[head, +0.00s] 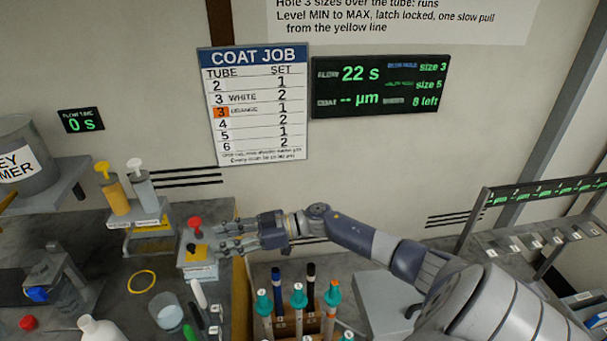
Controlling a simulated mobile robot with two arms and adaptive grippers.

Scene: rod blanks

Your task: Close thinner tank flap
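No tank is plainly labelled as thinner, and I cannot make out a flap for certain. A small pale box (203,271) with a yellow label stands at the left bench's right edge. A red knob (195,222) and a dark knob show at its top; I cannot tell whether either belongs to a flap. My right gripper (212,239) reaches in from the right, its fingers spread apart at the box's upper side. I see nothing between the fingers; whether they touch the box is unclear. My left gripper is not in view.
Yellow (117,197) and grey (145,191) pump bottles stand on a rack behind the box. Several teal-collared tubes (299,297) stand in a wooden rack below my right arm.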

